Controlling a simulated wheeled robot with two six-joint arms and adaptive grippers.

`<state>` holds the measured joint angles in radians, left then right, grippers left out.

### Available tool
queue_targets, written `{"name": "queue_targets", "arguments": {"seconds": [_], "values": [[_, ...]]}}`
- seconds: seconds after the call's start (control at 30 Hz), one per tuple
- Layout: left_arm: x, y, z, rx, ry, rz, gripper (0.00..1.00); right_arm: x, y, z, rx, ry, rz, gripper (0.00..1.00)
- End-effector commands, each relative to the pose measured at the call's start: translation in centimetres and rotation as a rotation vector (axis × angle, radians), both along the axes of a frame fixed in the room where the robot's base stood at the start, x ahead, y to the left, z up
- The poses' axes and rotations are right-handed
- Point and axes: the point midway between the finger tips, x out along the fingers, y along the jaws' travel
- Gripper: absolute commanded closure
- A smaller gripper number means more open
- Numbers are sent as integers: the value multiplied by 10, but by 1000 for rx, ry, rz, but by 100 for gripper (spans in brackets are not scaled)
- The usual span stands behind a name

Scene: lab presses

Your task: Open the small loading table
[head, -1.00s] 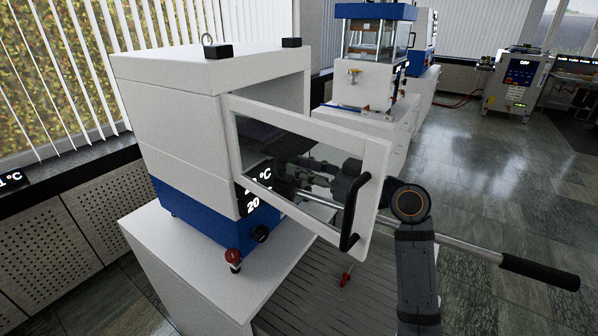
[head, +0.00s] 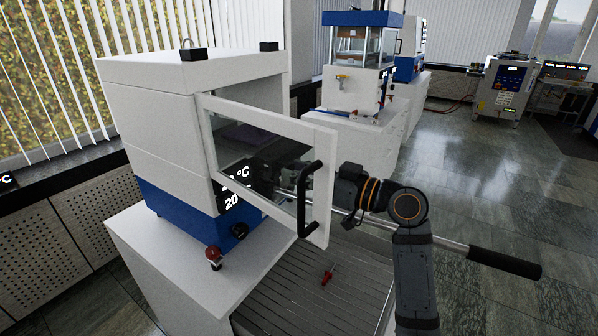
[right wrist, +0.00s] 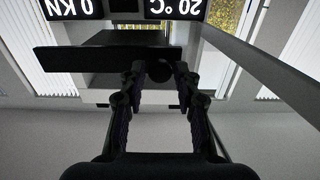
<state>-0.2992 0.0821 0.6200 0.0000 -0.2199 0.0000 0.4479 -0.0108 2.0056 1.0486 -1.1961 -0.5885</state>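The white and blue press (head: 165,130) stands at the left, its glass door (head: 262,165) swung out towards me, with a black handle (head: 309,200). Through the glass, a dark purplish plate (head: 245,136) shows inside the chamber; I cannot tell whether it is the small loading table. My right gripper (head: 268,175) is seen through the glass, in front of the press's lit display. In the right wrist view its fingers (right wrist: 160,72) are apart, with the tips at a dark flat slab (right wrist: 85,60), perhaps the loading table; contact is unclear. My left gripper is not in view.
A long metal bar with a black grip (head: 505,263) lies across behind my right arm. The slatted bench top (head: 300,300) holds a small red object (head: 328,274). A red knob (head: 213,254) is at the press's front corner. Another press (head: 355,95) stands behind.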

Motion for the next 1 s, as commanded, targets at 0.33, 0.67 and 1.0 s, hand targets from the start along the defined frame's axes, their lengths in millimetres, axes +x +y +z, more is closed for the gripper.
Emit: {"name": "queue_targets", "arguments": {"seconds": [0.33, 0.67, 1.0], "values": [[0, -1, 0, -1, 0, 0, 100, 0, 0, 1, 2, -2, -1, 52], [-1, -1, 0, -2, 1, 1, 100, -23, -35, -1, -7, -3, -6, 52], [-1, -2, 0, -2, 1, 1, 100, -55, -77, -1, -8, -1, -3, 52]]}}
